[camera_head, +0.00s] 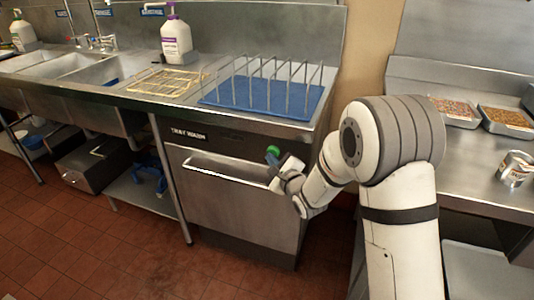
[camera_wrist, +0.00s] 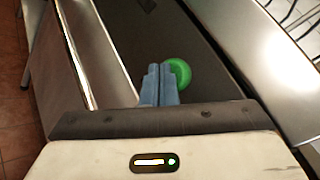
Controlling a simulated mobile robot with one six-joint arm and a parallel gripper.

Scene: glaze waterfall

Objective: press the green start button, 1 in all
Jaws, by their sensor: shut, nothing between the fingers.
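The green start button (camera_head: 272,151) is on the upper right of the steel machine's front (camera_head: 225,200), just below the counter edge. In the wrist view the round green button (camera_wrist: 180,73) shows just beyond and to the right of my fingertips, partly hidden by them. My gripper (camera_head: 279,166) is shut and empty, close in front of the button in the head view. In the wrist view its blue-grey fingers (camera_wrist: 159,72) are together and overlap the button's left edge. I cannot tell whether they touch it.
A long bar handle (camera_head: 228,170) crosses the machine front below the button. Above it, the counter holds a blue mat (camera_head: 225,96) with a wire rack (camera_head: 283,78). Sinks (camera_head: 85,68) and a white jug (camera_head: 176,42) are to the left. A can (camera_head: 514,168) stands on the right counter.

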